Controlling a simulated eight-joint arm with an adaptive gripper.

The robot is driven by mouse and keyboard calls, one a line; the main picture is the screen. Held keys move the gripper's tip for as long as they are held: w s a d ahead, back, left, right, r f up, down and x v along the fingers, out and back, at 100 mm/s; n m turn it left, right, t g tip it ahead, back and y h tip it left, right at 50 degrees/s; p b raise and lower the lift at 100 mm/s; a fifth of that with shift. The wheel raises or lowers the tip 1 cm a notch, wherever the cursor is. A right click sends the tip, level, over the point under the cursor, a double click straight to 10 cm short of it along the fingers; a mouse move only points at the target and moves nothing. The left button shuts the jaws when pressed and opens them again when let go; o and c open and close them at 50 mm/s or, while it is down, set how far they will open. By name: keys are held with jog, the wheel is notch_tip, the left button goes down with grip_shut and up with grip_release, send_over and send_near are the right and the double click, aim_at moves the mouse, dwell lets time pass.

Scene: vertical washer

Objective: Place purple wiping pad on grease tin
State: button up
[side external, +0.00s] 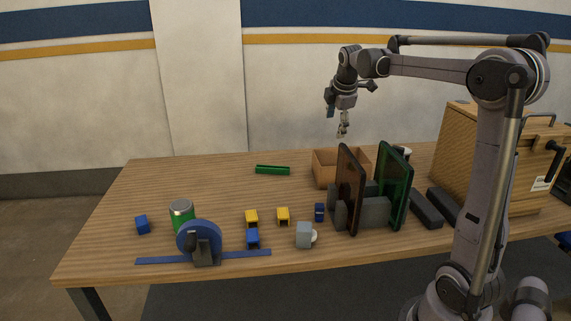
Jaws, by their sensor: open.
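A green tin with a grey lid (181,213), which looks like the grease tin, stands upright at the left of the table, partly hidden by a blue disc in front of it. I cannot make out a clearly purple wiping pad in this view. My gripper (341,134) is open and points down, high over the back of the table, above and behind an open brown box (325,170). Nothing shows between its fingers. The inside of the box is mostly hidden.
The blue disc (192,238) stands on a long blue strip. Upright dark panels (349,190) and a wooden cabinet (465,140) stand right. The back left is clear.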

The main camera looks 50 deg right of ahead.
jog(key=s+a+f+m+t+y, duration=0.1)
jog(key=s+a+f+m, duration=0.2)
jog(key=a, duration=0.7)
jog(key=s+a+f+m+t+y, duration=0.1)
jog(key=s+a+f+m, duration=0.2)
jog(key=a, duration=0.8)
jog(key=s+a+f+m+t+y, duration=0.1)
jog(key=s+a+f+m+y, duration=0.1)
jog(key=s+a+f+m, duration=0.2)
jog(key=s+a, duration=0.3)
jog(key=a, duration=0.4)
jog(key=shift+a+m+t, duration=0.25)
jog(key=shift+m+t, duration=0.05)
jog(key=shift+m, duration=0.1)
